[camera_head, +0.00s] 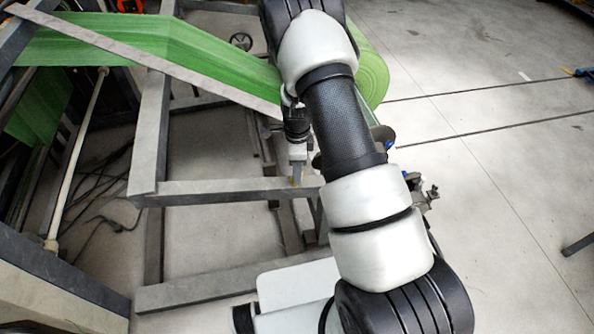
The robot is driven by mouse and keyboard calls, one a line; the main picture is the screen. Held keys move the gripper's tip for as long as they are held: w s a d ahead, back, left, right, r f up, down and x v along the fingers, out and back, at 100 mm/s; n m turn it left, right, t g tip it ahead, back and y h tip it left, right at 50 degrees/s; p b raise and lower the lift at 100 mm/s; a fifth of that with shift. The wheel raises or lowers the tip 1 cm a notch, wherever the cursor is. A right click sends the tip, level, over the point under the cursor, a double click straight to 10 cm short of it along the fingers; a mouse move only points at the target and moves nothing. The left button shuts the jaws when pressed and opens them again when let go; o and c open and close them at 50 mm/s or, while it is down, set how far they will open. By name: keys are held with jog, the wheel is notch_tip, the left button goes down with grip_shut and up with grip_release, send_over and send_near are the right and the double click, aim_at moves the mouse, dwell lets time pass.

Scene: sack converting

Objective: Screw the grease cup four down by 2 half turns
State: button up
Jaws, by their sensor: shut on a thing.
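My gripper (297,173) points down at the grey steel frame's cross beam (225,192), at the beam's right part, partly beside my own arm. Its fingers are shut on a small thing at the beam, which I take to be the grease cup. The cup is mostly hidden by the fingers and too small to make out clearly; only a faint yellowish trace shows there. I cannot tell how far the cup is screwed in or which way it is turned.
A green woven web (150,45) runs across the frame to a green roll (368,65) behind my arm. A slanted grey bar (150,60) crosses it. Dark cables (105,190) lie on the floor at the left. Open concrete floor (490,170) lies to the right.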

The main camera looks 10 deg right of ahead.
jog(key=shift+d, duration=0.1)
jog(key=o, duration=1.1)
jog(key=shift+c, duration=0.2)
notch_tip(320, 180, up, 17)
jog(key=p, duration=0.1)
jog(key=shift+w+r, duration=0.2)
jog(key=shift+w, duration=0.2)
jog(key=shift+d, duration=0.1)
